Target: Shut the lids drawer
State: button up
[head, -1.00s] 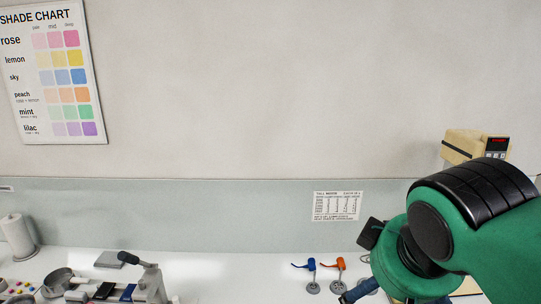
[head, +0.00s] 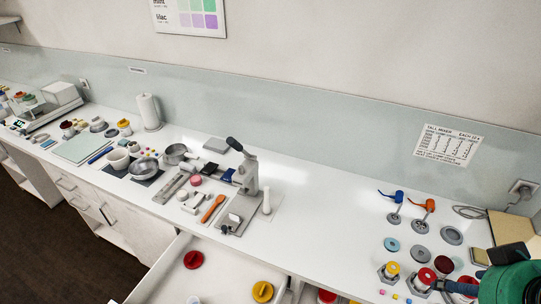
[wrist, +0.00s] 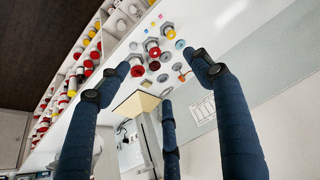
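An open white drawer (head: 218,272) juts out below the counter at the bottom of the head view. A red lid (head: 194,260) and a yellow lid (head: 262,291) lie in it; its front is cut off by the picture's lower edge. My gripper (head: 457,287) shows in part at the bottom right of the head view, well to the right of that drawer. In the wrist view my gripper (wrist: 163,78) has its blue fingers spread wide, with nothing held between them. I cannot make out the drawer in the wrist view.
The white counter (head: 320,225) holds a lever press (head: 247,175), an orange spatula (head: 212,208), pans and jars. Red- and yellow-topped jars stand near my gripper. Several jars (wrist: 72,85) line shelves below the counter.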

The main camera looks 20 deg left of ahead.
grip_shut()
jog(key=w+a+f+n+g+y, duration=0.1)
jog(key=w+a+f+n, duration=0.3)
jog(key=a, duration=0.5)
jog(key=w+a+f+n+g+y, duration=0.1)
jog(key=w+a+n+g+y, duration=0.15)
jog(key=a+n, duration=0.6)
jog(key=s+a+f+n+g, duration=0.15)
jog(key=a+f+n, duration=0.35)
jog(key=a, duration=0.6)
jog(key=s+a+f+n+g, duration=0.1)
jog(key=s+a+f+n, duration=0.15)
jog(key=a+f, duration=0.6)
jog(key=s+a+f+n+g+h, duration=0.1)
jog(key=s+a+f+n, duration=0.4)
jog(key=a, duration=0.3)
jog(key=s+a+f+n+g+h, duration=0.1)
jog(key=s+a+f+n, duration=0.2)
jog(key=s+a+f, duration=0.4)
jog(key=s+a+f+n, duration=0.3)
jog(key=s+f+n, duration=0.1)
jog(key=s+f, duration=0.3)
jog(key=s+a+f+n+g+h, duration=0.1)
jog(key=s+a+f+n, duration=0.2)
jog(key=s+f, duration=0.4)
jog(key=s+n, duration=0.1)
jog(key=s, duration=0.3)
jog(key=shift+s+a+f+g+b, duration=0.15)
jog(key=shift+s+a+g+b, duration=0.15)
jog(key=shift+s+a+b, duration=0.1)
